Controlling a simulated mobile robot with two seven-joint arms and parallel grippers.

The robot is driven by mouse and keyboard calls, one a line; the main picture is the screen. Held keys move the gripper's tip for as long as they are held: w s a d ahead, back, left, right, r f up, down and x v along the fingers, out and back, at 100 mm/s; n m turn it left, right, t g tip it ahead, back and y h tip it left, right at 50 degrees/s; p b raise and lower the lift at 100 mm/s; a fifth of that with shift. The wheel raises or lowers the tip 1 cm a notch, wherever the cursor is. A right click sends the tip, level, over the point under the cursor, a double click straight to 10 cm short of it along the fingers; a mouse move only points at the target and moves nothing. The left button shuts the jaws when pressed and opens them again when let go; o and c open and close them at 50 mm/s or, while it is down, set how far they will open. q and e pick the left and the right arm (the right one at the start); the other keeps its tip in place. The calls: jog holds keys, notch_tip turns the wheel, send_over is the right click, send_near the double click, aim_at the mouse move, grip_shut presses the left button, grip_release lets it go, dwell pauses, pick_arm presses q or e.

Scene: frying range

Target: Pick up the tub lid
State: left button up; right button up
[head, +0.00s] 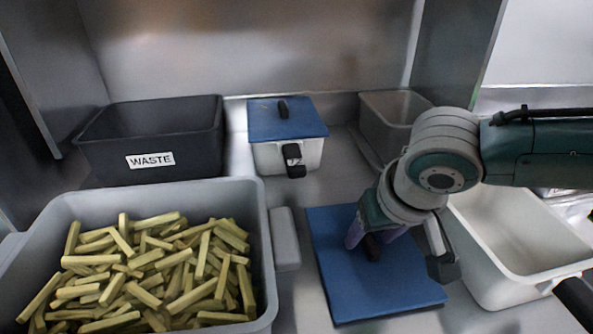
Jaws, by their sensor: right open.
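A blue tub lid (375,285) lies flat on the steel counter, right of centre, with a dark knob (373,246) on top. My right gripper (374,240) points down over this lid, with its purplish fingers on either side of the knob. It is open; whether the fingers touch the knob or lid cannot be told. The gripper and wrist hide part of the lid's far right side. An open white tub (478,262) with a black handle stands right of the lid. My left gripper is not in view.
A large grey bin (262,235) of cut fries stands at left, with a black WASTE bin (205,142) behind. A closed white tub (272,157) with another blue lid (260,122) stands at the back. A grey container (378,117) stands behind my right arm.

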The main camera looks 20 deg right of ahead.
grip_shut()
dwell(0.5)
dwell(0.3)
